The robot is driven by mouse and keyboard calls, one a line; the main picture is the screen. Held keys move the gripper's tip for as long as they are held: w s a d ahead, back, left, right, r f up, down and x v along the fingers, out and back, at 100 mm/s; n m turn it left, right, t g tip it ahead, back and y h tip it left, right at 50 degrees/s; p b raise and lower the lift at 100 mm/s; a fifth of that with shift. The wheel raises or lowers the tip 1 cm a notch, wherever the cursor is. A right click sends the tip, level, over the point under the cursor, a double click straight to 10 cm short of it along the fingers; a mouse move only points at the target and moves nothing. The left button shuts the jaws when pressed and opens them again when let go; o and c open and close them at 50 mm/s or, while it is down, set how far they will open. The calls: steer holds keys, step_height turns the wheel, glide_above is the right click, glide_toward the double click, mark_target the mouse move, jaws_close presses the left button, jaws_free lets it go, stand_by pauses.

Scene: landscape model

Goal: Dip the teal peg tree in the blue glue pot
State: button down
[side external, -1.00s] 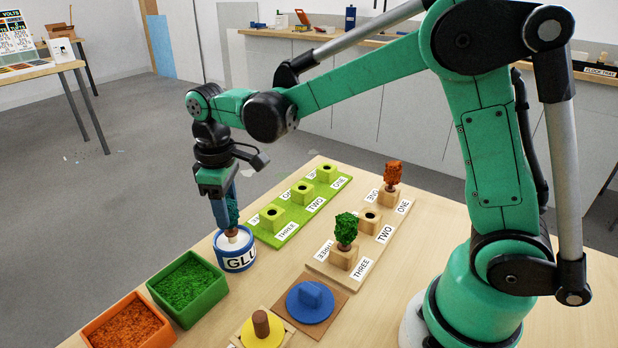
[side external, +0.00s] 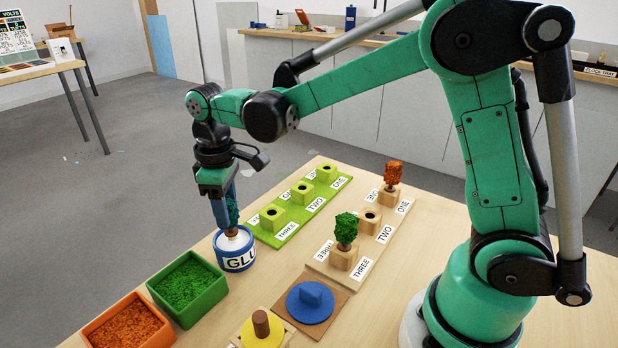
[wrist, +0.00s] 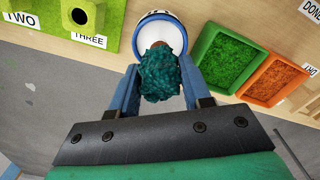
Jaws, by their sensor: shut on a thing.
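The teal peg tree (wrist: 160,75) is held between the blue fingers of my gripper (wrist: 165,88). In the side view my gripper (side external: 228,212) points down over the blue glue pot (side external: 236,259), and the tree is mostly hidden by the fingers. The tree's brown lower end reaches the white glue at the pot's open top. I cannot tell how deep it sits. In the wrist view the glue pot (wrist: 146,22) shows its white inside behind the tree.
A green tray (side external: 188,290) and an orange tray (side external: 128,325) stand in front of the pot. A green board (side external: 287,233) with peg blocks is close behind right. A wooden rack (side external: 385,232) holds a green tree and an orange tree. A blue knob disc (side external: 310,302) lies nearby.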

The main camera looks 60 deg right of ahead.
steer(key=shift+r, duration=0.15)
steer(key=shift+r, duration=1.65)
